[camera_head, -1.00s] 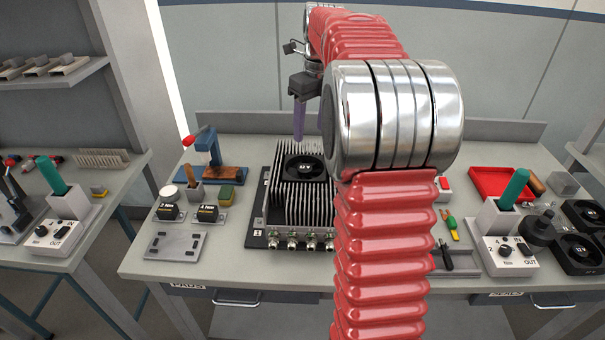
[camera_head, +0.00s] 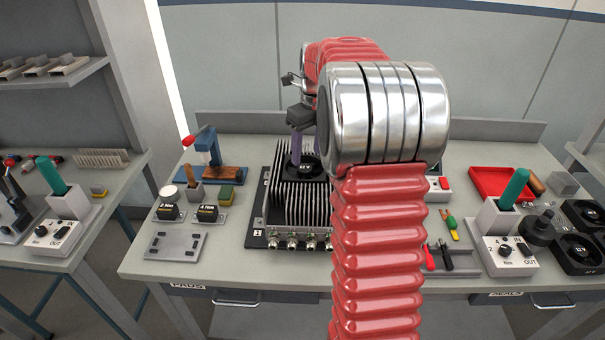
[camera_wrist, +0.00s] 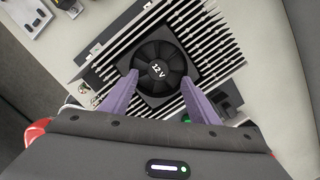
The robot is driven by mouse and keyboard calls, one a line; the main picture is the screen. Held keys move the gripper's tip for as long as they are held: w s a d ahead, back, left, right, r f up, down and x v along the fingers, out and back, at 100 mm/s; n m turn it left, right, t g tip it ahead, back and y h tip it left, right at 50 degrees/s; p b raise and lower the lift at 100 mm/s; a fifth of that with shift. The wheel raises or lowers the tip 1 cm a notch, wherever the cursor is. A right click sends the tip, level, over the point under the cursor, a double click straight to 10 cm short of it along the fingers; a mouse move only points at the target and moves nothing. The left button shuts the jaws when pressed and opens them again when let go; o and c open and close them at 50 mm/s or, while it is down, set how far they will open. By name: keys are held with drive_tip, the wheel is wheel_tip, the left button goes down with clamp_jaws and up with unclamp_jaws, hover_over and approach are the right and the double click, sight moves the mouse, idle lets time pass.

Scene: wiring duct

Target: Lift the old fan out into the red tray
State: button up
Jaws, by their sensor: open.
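The old fan (camera_head: 303,168) is a black square fan seated among the silver fins of the heat sink (camera_head: 306,205). In the wrist view the fan (camera_wrist: 158,70) shows its round rotor with a "12 V" label. My gripper (camera_head: 302,160) is open above the fan. In the wrist view its purple fingers (camera_wrist: 160,84) reach toward the near corners of the fan, one on each side; I cannot tell whether they touch it. The red tray (camera_head: 488,183) lies at the right back of the bench, and the part I see is empty. My arm hides part of the heat sink's right side.
A white control box with a green handle (camera_head: 508,250) stands in front of the red tray. Black fans (camera_head: 577,254) lie at the far right. Left of the heat sink are small labelled boxes (camera_head: 207,213), a metal plate (camera_head: 174,246) and a blue press (camera_head: 209,150).

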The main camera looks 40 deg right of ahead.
sight(304, 167)
drive_tip(key=f, duration=0.5)
drive_tip(key=shift+w+a, duration=0.2)
drive_tip(key=shift+w, duration=0.15)
drive_tip(key=c, duration=1)
drive_tip(key=shift+r, duration=0.1)
wheel_tip(304, 167, up, 10)
idle(0.4)
drive_tip(key=shift+r, duration=0.15)
idle(0.5)
drive_tip(key=shift+r, duration=1.05)
drive_tip(key=shift+r, duration=0.35)
